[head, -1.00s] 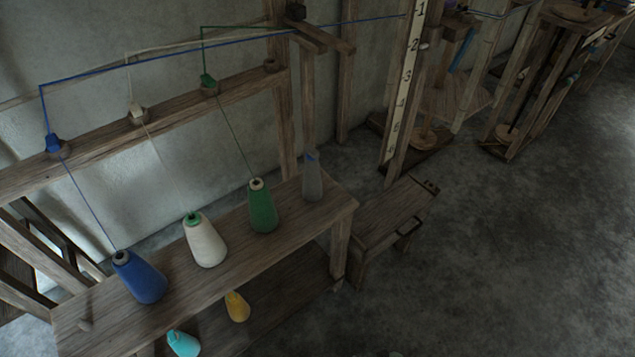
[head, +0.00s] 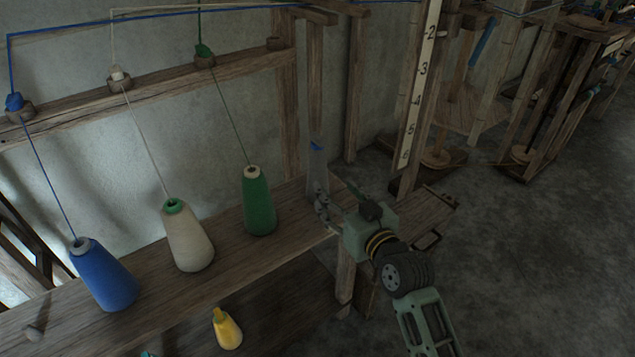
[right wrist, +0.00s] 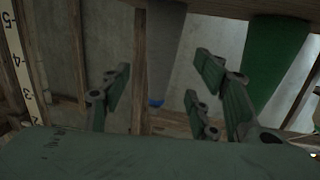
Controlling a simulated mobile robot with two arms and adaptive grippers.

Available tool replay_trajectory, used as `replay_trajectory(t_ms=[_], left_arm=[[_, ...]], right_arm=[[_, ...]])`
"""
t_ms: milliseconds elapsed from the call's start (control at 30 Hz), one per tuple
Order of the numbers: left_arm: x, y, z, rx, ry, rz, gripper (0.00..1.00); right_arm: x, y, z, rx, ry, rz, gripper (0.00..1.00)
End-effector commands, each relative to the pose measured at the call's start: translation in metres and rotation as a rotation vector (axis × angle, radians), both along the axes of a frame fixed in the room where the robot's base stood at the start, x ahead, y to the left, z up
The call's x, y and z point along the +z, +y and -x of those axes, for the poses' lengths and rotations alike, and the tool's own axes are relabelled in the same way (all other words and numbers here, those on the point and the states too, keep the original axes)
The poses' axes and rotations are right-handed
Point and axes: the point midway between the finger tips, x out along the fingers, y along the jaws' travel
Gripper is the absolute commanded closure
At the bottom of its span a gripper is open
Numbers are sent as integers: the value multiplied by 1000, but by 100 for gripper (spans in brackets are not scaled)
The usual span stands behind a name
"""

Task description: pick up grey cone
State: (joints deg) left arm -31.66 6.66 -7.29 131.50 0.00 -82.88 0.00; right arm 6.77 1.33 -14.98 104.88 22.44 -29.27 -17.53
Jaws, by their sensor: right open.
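The grey cone (head: 317,162) with a blue tip stands upright at the right end of the wooden bench, its lower part hidden by my right gripper (head: 334,204). That gripper is open and empty, with its fingers close to the cone at the bench's right end. In the right wrist view, which is upside down, the grey cone (right wrist: 167,45) shows between the spread fingers of the gripper (right wrist: 160,82), blue tip downward. I cannot tell whether the fingers touch it. My left gripper is not in view.
On the bench (head: 235,245), a green cone (head: 259,203) stands left of the grey one, then a white cone (head: 188,238) and a blue cone (head: 104,276), with threads running up. A low wooden stool (head: 430,212) stands right of the bench.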

Motion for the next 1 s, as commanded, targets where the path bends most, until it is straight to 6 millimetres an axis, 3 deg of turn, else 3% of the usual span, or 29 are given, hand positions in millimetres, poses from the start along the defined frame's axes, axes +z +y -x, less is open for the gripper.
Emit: replay_trajectory(t_ms=[100,200,667,800,1000], left_arm=[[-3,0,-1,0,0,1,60],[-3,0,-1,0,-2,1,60],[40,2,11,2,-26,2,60],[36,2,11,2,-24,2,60],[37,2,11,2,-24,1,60]], right_arm=[[25,6,-18,-3,-77,-29,44],[34,10,-29,-6,-109,-43,44],[35,39,-76,-7,-111,-46,44],[35,45,-90,-7,-110,-43,44],[35,46,-93,-8,-111,-42,44]])
